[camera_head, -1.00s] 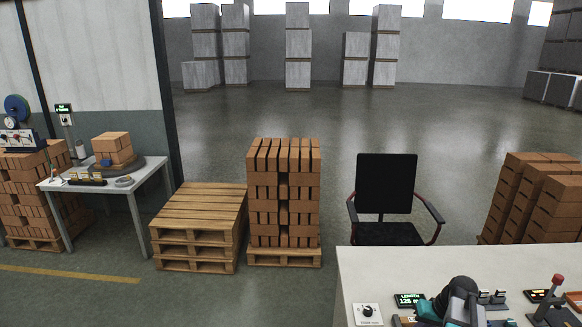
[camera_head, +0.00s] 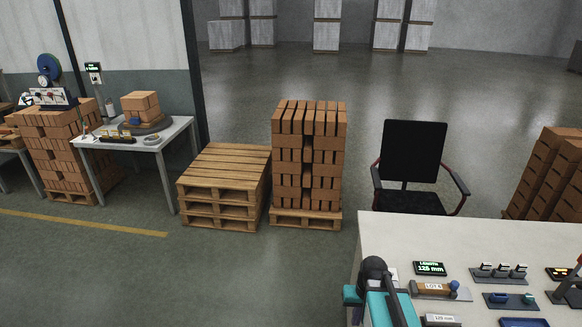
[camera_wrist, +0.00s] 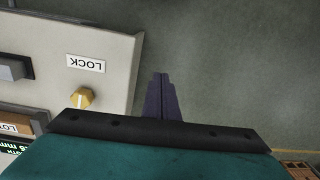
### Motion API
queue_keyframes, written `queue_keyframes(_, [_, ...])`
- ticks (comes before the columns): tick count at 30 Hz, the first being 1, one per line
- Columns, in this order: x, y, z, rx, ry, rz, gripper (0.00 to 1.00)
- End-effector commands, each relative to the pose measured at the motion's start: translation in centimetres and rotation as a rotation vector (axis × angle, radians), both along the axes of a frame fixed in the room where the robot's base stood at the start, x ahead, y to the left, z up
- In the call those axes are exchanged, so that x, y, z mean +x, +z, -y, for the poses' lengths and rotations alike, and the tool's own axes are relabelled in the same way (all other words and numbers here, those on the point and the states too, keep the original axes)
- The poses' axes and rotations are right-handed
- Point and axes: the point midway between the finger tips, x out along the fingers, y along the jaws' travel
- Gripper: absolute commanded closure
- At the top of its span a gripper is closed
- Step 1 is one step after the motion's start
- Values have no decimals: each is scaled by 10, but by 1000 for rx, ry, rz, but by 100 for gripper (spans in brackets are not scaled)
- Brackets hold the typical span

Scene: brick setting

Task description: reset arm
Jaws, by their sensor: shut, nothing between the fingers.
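My gripper (camera_wrist: 163,97) shows in the wrist view as two dark purple fingers close together, with nothing between them. It is over or just beyond the edge of a light panel, with the grey floor behind it. In the head view my teal and black arm (camera_head: 376,287) is at the near left corner of the white table (camera_head: 400,235). I cannot make out the fingers there.
The wrist view shows an upside-down LOCK label (camera_wrist: 86,63) and a yellow knob (camera_wrist: 82,98). Beyond are a chair (camera_head: 413,155), stacked bricks (camera_head: 308,150) and pallets (camera_head: 224,185). Open floor lies left.

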Motion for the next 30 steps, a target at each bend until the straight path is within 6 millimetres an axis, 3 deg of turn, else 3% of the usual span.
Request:
queue_keyframes(11, [-14,-12,-44,-58,48,-4,100])
queue_keyframes(23, [-63,-89,-43,-55,50,-114,100])
queue_keyframes(30, [-114,-155,-43,-51,55,-219,100])
